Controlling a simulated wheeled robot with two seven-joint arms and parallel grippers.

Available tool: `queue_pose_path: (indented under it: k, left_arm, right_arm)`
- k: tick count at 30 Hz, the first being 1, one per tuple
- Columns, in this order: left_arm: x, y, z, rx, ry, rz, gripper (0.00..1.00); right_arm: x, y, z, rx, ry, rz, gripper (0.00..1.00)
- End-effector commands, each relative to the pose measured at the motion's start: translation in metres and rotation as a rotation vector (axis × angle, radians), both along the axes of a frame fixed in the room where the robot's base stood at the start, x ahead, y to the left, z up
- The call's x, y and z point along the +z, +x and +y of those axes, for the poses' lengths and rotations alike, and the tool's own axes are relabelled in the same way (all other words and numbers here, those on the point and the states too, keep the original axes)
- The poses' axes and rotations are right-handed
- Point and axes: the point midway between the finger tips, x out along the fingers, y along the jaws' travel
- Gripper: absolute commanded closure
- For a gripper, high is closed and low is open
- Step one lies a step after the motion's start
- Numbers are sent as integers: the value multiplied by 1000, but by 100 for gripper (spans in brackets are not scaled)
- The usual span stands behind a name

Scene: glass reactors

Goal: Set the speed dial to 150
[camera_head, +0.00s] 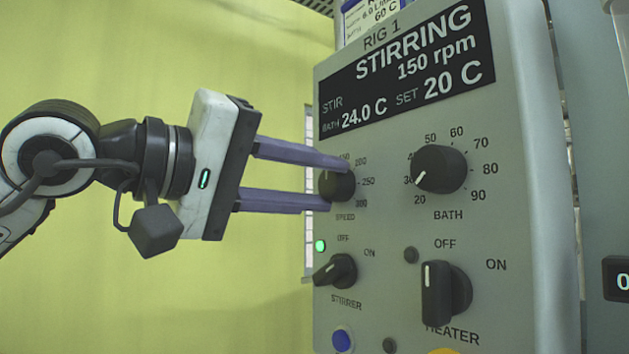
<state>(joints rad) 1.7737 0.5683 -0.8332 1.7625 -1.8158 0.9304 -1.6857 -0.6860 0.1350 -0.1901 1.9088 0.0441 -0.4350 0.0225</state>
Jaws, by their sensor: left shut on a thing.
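The speed dial (338,186) is a black round knob at the left of the grey control panel (470,215). My left gripper (338,185) comes in from the left and is shut on it, one finger above and one below. The display (405,75) reads "STIRRING 150 rpm", bath 24.0 C and set 20 C. My right gripper is not in view.
The bath dial (440,170) is right of the speed dial and points near 20. Below are the stirrer switch (337,271), turned toward ON, and the heater switch (445,293), pointing at OFF. A green lamp (320,245) is lit. Free room lies left of the panel.

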Motion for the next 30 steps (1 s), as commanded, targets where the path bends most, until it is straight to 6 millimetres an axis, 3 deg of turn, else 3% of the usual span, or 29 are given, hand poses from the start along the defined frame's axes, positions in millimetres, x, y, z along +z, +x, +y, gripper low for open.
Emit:
queue_pose_path:
  k: [10,11,14,23,30]
  left_arm:
    - [-1,0,0,0,2,1,91]
    - [-1,0,0,0,2,1,64]
    - [-1,0,0,0,2,1,50]
    - [-1,-1,1,1,1,0,50]
    - [-1,-20,28,3,0,-3,50]
  right_arm:
    - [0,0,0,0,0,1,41]
    - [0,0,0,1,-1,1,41]
    - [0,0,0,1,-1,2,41]
    - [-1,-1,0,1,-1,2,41]
    - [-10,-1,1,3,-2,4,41]
